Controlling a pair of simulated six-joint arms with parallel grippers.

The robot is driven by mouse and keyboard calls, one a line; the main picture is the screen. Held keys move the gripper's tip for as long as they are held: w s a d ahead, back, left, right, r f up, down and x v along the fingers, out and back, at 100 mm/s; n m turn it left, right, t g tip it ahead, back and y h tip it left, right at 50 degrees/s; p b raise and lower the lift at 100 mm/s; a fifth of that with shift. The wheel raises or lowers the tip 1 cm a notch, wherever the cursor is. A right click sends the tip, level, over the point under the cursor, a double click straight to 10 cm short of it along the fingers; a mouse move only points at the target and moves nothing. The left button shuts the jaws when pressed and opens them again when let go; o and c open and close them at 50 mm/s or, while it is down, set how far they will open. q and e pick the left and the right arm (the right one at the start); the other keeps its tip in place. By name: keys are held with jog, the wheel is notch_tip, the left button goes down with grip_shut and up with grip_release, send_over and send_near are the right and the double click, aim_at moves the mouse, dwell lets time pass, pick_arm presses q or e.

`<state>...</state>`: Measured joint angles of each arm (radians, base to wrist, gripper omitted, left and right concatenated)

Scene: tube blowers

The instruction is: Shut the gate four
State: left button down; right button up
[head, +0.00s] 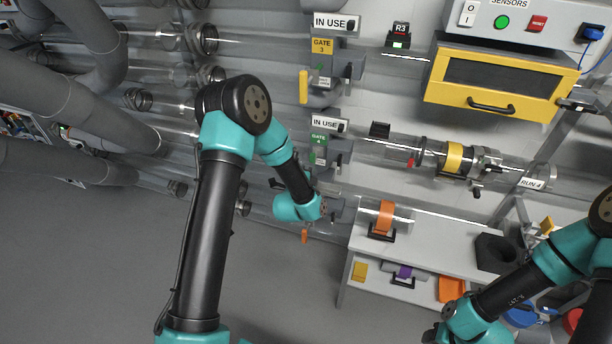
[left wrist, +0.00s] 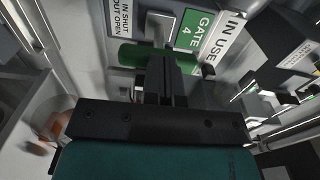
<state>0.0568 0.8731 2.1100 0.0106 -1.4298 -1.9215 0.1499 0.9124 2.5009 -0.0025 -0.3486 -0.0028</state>
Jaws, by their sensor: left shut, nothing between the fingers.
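Gate four has a green "GATE 4" label (head: 318,141) on a grey housing on the wall, below an "IN USE" sign. The label also shows in the left wrist view (left wrist: 194,36), beside a green bar-like handle (left wrist: 128,55). A sign there reads "IN SHUT, OUT OPEN" (left wrist: 122,18). My left gripper (left wrist: 165,75) is shut and empty. Its fingers overlap the middle of the green handle in the wrist view; I cannot tell whether they touch it. In the head view my left wrist is just below gate four and the fingers are hard to make out.
Gate three (head: 323,45) with a yellow handle is above. Clear tubes run across the wall. A yellow drawer box (head: 490,82) is upper right. Grey floor is open at lower left.

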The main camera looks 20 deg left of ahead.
pick_arm(q)
jog(key=s+d, duration=0.1)
jog(key=s, duration=1.3)
pick_arm(e)
jog(key=shift+w+a, duration=0.3)
jog(key=shift+a, duration=0.05)
pick_arm(q)
jog(key=shift+f, duration=0.1)
jog(key=s+d+f+n+g+h, duration=0.1)
jog(key=s+f+n+g+h, duration=0.1)
jog(key=s+f+n+g, duration=0.25)
jog(key=s+d+f+n+g+h, duration=0.1)
jog(key=f+n+g, duration=0.35)
jog(key=f, duration=0.35)
jog(key=s+d+f+n+g+h, duration=0.1)
jog(key=s+f+n+g, duration=0.2)
jog(key=s+n+g, duration=0.1)
jog(key=s+d+f+n+g+h, duration=0.1)
jog(key=s+f+n+g, duration=0.3)
jog(key=s+n, duration=0.2)
jog(key=s, duration=0.2)
jog(key=shift+s, duration=0.4)
